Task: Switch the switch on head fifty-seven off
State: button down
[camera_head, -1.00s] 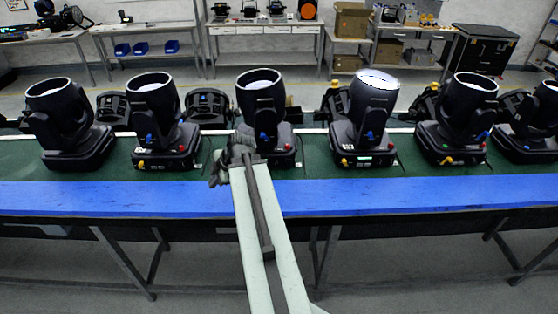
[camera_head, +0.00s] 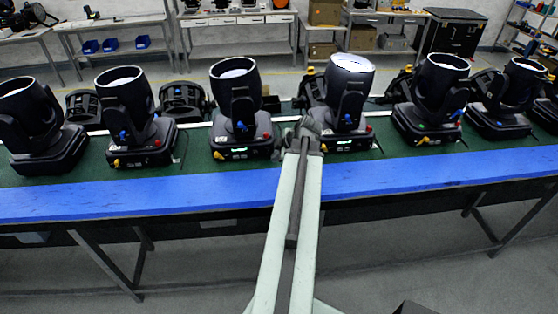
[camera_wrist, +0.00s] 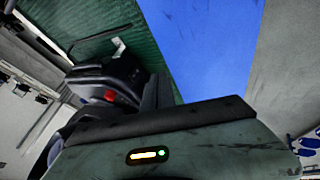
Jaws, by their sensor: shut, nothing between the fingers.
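A row of black moving-head lights stands on the green-topped bench (camera_head: 190,165). The third head from the left (camera_head: 236,105) has a blue knob, a red knob (camera_head: 266,135) and a lit green display. Number labels are too small to read, so I cannot tell which is head fifty-seven. My gripper (camera_head: 303,130) is shut and empty, between the third and fourth heads and overlapping the fourth's base in the picture. In the wrist view, a dark fixture (camera_wrist: 105,85) with a red knob (camera_wrist: 109,95) shows; its switch cannot be made out.
A blue strip (camera_head: 130,200) runs along the bench's front edge. More heads (camera_head: 130,115) stand to the left and others (camera_head: 432,100) to the right, with dark units behind. Worktables (camera_head: 235,20) line the back wall. The floor before the bench is largely clear.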

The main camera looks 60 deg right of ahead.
aim_at(268, 152)
jog(key=b+x, duration=0.2)
jog(key=x, duration=0.2)
jog(key=shift+f+b, duration=0.4)
jog(key=shift+w+d+r, duration=0.1)
jog(key=shift+w+d, duration=0.45)
jog(key=shift+d, duration=0.25)
jog(key=shift+w+d+r, duration=0.1)
jog(key=shift+w+d, duration=0.5)
jog(key=shift+d, duration=0.15)
jog(key=shift+f+t+h+b, duration=0.35)
jog(key=shift+f+b, duration=0.25)
jog(key=shift+b, duration=0.4)
jog(key=shift+r+t+h+b, duration=0.15)
jog(key=shift+t+h+b, duration=0.25)
jog(key=shift+b, duration=0.2)
jog(key=shift+w+d+r, duration=0.1)
jog(key=shift+d+r, duration=0.05)
